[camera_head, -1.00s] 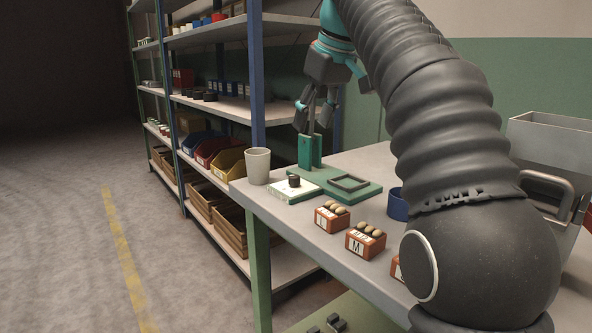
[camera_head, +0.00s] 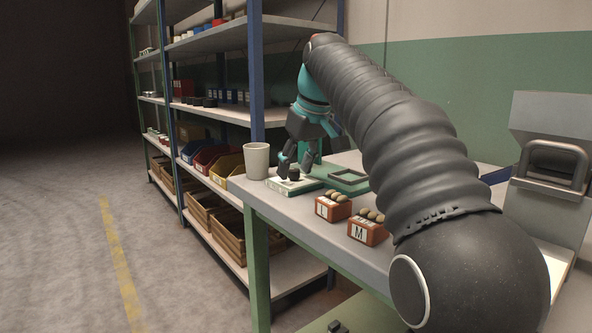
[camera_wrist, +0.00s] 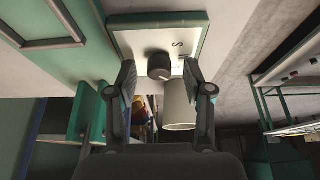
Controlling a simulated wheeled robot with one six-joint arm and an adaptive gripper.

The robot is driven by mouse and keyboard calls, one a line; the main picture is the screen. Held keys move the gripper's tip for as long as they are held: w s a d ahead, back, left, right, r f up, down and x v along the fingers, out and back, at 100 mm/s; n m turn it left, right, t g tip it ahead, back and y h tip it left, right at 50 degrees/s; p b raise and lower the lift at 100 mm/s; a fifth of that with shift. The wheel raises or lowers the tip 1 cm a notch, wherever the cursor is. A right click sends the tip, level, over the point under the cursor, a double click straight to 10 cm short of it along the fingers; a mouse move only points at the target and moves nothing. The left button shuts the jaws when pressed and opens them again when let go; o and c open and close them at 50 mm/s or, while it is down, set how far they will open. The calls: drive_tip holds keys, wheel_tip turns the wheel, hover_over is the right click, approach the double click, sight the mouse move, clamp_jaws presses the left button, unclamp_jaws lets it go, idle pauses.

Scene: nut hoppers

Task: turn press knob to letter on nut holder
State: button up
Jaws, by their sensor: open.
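The dark round knob (camera_head: 294,174) stands on a pale, green-edged panel (camera_head: 284,187) at the press's left. In the wrist view the knob (camera_wrist: 159,66) lies between the two fingers of my gripper (camera_wrist: 159,73), which are apart with gaps on both sides. An S is readable on the panel (camera_wrist: 140,37); other marks are partly hidden. The gripper (camera_head: 295,166) is low over the panel in the head view. The green press base (camera_head: 345,187) has a dark square frame. Two orange nut holders with nuts stand in front: one lettered M (camera_head: 367,233), the other's letter (camera_head: 332,208) unclear.
A pale cup (camera_head: 256,160) stands close left of the panel near the table edge; it also shows beside the fingers in the wrist view (camera_wrist: 180,108). Loaded shelves (camera_head: 215,115) stand behind. A grey hopper (camera_head: 548,150) is at right. My arm hides part of the table.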

clamp_jaws()
drive_tip(key=shift+r+n+p, duration=0.1)
drive_tip(key=shift+n+p, duration=0.2)
drive_tip(key=shift+p, duration=0.3)
drive_tip(key=n+g+p, duration=0.1)
drive_tip(key=n+p, duration=0.2)
drive_tip(key=shift+w+d+r+y, duration=0.1)
drive_tip(key=shift+r+y, duration=0.05)
drive_tip(key=shift+y, duration=0.25)
drive_tip(key=n+g+y+p, duration=0.1)
drive_tip(key=n+p, duration=0.2)
drive_tip(key=p, duration=0.1)
drive_tip(key=shift+w+n, duration=0.1)
drive_tip(key=shift+n, duration=0.2)
drive_tip(key=shift+f+n+g+p, duration=0.2)
drive_tip(key=shift+n+g+p, duration=0.2)
drive_tip(key=shift+n+p, duration=0.45)
